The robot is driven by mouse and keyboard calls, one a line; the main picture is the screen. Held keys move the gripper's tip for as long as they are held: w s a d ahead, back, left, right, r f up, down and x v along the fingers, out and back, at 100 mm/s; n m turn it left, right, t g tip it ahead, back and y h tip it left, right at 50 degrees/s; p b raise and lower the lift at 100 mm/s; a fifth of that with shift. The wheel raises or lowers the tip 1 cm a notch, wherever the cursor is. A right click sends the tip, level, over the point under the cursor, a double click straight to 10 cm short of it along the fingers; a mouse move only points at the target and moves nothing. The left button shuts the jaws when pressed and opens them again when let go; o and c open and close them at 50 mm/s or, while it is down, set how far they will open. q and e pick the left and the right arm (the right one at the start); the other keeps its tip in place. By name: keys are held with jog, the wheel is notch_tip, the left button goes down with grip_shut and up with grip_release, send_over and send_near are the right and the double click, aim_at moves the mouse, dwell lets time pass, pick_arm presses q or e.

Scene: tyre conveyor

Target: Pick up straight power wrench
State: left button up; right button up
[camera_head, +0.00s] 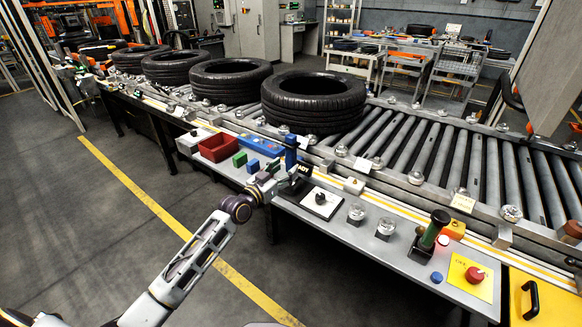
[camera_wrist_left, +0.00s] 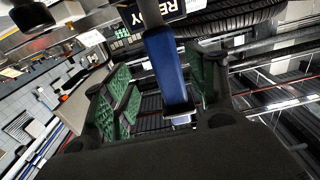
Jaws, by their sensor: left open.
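A blue upright tool, which looks like the straight power wrench (camera_head: 291,150), stands at the bench ledge in front of the conveyor. My left gripper (camera_head: 286,182) is at this tool, reaching in from the lower left. In the left wrist view the blue tool (camera_wrist_left: 167,70) shows between the green-padded fingers of my left gripper (camera_wrist_left: 165,90). The fingers are open, with a gap on the left side of the tool; contact on the right is hard to tell. The tool's lower end is partly hidden by the gripper in the head view. My right gripper is not in view.
Several tyres (camera_head: 314,98) lie on the roller conveyor (camera_head: 450,160) behind the ledge. A red bin (camera_head: 219,148) and small green and blue blocks are left of the gripper. A green-handled tool (camera_head: 434,230) and a red button (camera_head: 474,274) are at right.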

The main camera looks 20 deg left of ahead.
aim_at(288, 165)
pick_arm(q)
jog(key=shift+w, duration=0.15)
jog(key=shift+w, duration=0.25)
jog(key=shift+w+d, duration=0.1)
jog(key=shift+w, duration=0.45)
jog(key=shift+x, duration=0.95)
jog(key=shift+w+d+f, duration=0.1)
jog(key=shift+w, duration=0.6)
jog(key=c, duration=1.1)
jog(key=shift+c, duration=0.6)
